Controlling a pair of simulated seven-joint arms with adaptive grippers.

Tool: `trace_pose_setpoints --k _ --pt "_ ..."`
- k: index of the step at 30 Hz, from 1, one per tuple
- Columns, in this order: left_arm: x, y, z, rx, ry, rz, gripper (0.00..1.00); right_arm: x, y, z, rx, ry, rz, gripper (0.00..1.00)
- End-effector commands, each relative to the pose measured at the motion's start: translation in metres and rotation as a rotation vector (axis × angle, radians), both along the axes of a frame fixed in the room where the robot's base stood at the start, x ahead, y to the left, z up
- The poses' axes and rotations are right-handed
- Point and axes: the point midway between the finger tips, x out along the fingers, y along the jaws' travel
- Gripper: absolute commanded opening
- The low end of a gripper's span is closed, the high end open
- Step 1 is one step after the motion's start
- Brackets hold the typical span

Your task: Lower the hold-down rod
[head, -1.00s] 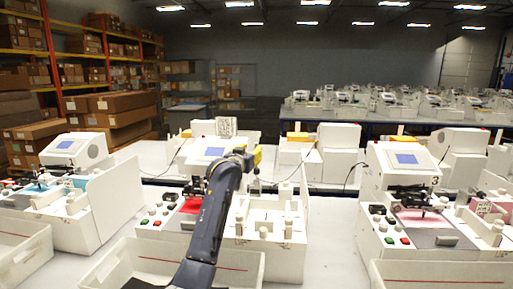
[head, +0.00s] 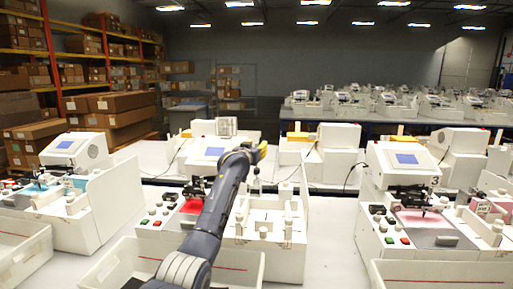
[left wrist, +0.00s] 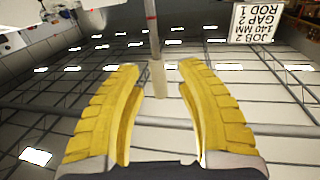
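In the left wrist view a thin grey upright rod (left wrist: 152,35) with a red mark ends in a pale cylinder (left wrist: 158,80). It shows between the tips of my left gripper's yellow fingers (left wrist: 160,66), with gaps on both sides. The fingers are open, and I cannot tell how far beyond them the rod stands. In the head view my left gripper (head: 262,151) is above the middle plotter (head: 292,215), partly hidden by my arm. I cannot make out the rod there. A card (left wrist: 265,24) reads "JOB 2, GAP 2, 140 MM, ROD 1". My right gripper is out of view.
The middle plotter has a blue screen (head: 214,151), a red sheet (head: 192,206) and several buttons (head: 155,211). Similar plotters stand at left (head: 75,205) and right (head: 410,200). An open white bin (head: 112,262) is in front. Shelves with boxes (head: 110,105) are behind.

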Motion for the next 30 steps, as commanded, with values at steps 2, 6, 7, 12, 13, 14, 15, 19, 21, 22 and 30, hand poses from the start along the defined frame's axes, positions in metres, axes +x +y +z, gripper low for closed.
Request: trace_pose_setpoints --k 2,6,7,12,13,14,15,19,21,22,30 --pt "0.0002 -0.0003 0.0001 0.0 0.0 0.0 0.36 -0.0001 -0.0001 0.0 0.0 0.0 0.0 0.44" --pt "0.0001 -0.0002 0.0002 0.0 0.0 0.0 0.36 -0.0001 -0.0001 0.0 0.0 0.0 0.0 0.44" --pt "0.0001 -0.0002 0.0002 0.0 0.0 0.0 0.36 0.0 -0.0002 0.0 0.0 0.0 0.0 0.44" --pt "0.0002 -0.0001 0.0002 0.0 0.0 0.0 0.23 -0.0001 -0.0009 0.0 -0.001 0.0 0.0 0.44" --pt "0.0002 -0.0001 0.0002 0.0 0.0 0.0 0.19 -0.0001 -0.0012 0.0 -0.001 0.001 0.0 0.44" --pt "0.0002 -0.0001 0.0002 0.0 0.0 0.0 0.16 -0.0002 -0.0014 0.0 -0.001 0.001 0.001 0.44" --pt "0.0002 -0.0001 0.0002 0.0 0.0 0.0 0.11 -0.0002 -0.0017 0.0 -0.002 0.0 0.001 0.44" --pt "0.0001 -0.0001 0.0002 0.0 0.0 0.0 0.0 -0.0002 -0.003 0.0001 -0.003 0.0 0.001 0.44" --pt "0.0001 0.0 0.0001 0.0 0.0 0.0 0.0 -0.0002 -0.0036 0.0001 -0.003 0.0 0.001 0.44" --pt "0.0001 0.0 0.0002 0.0 0.0 0.0 0.0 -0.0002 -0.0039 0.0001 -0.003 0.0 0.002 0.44" --pt "-0.0001 0.0 0.0 0.0 -0.001 0.0 0.0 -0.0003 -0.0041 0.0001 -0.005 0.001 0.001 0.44"
